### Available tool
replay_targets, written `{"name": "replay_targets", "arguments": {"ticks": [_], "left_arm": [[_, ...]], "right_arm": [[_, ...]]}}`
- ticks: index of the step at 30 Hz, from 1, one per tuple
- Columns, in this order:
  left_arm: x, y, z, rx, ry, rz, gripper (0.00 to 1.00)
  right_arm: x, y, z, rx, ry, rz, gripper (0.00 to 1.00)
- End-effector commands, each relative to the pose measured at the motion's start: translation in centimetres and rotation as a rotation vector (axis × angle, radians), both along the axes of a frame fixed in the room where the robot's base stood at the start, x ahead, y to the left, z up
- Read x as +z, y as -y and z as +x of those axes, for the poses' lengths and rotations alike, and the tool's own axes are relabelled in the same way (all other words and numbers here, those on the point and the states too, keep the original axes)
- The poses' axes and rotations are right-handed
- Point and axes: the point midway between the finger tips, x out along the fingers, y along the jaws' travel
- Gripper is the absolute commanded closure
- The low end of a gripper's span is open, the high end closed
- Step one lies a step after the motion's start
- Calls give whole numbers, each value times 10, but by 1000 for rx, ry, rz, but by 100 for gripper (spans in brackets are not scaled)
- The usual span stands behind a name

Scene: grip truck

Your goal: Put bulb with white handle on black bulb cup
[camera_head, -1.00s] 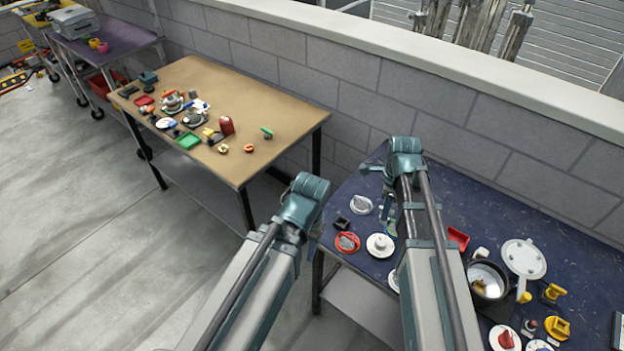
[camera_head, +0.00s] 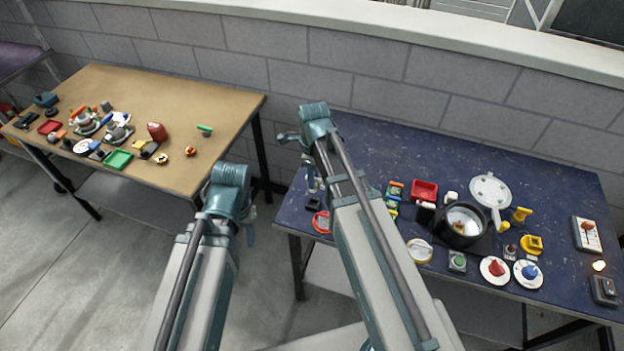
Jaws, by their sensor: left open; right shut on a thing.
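My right gripper (camera_head: 288,138) is over the left end of the blue table (camera_head: 400,150). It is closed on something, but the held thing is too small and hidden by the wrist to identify. My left gripper (camera_head: 250,235) is open, low in front of the gap between the two tables, with nothing visible in it. A small black piece (camera_head: 313,203) lies below my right gripper; I cannot tell if it is the black bulb cup. A glowing bulb-like spot (camera_head: 599,265) is just above a black block (camera_head: 603,290) at the far right. I cannot make out a bulb with a white handle.
The blue table holds a black pot (camera_head: 463,222), a white lid (camera_head: 491,189), a red tray (camera_head: 424,190), white discs with red and blue knobs, and a white panel (camera_head: 588,234). The tan table (camera_head: 190,110) stands left with many small things. The blue table's back is clear.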

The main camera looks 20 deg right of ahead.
Motion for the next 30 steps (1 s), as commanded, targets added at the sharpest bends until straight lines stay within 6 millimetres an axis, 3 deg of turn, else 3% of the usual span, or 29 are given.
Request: {"name": "replay_targets", "arguments": {"ticks": [19,30], "left_arm": [[-47,0,0,0,0,0,50],[-49,0,0,0,0,0,50]], "right_arm": [[-47,0,0,3,0,0,100],[-49,0,0,3,0,0,100]]}}
